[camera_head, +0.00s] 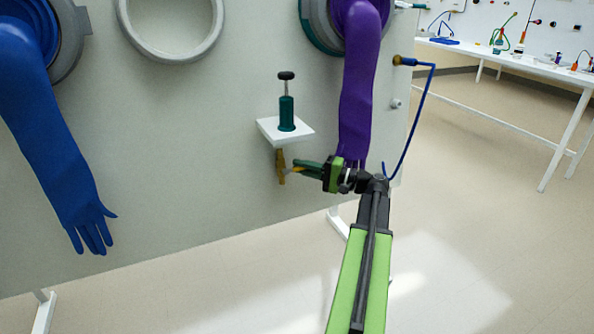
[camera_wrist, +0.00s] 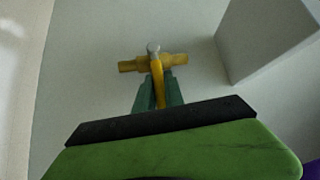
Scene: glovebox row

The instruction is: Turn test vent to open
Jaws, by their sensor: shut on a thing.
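The test vent is a small brass valve (camera_head: 280,166) on the pale panel, just below a small white shelf. In the wrist view its brass body (camera_wrist: 130,65) lies across the picture. Its yellow lever (camera_wrist: 156,75) has a grey pivot end at the body and stands out across the body toward me. My gripper (camera_head: 299,167) reaches in from the right, and its green fingers (camera_wrist: 158,96) are shut on the yellow lever, one on each side. The lever's far end is hidden by my gripper.
The white shelf (camera_head: 270,131) with a green-bodied, black-knobbed device (camera_head: 287,114) is just above. A purple glove (camera_head: 357,95) hangs close above my gripper; a blue glove (camera_head: 55,150) hangs left. A blue hose (camera_head: 420,115) runs down at right. The floor below is clear.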

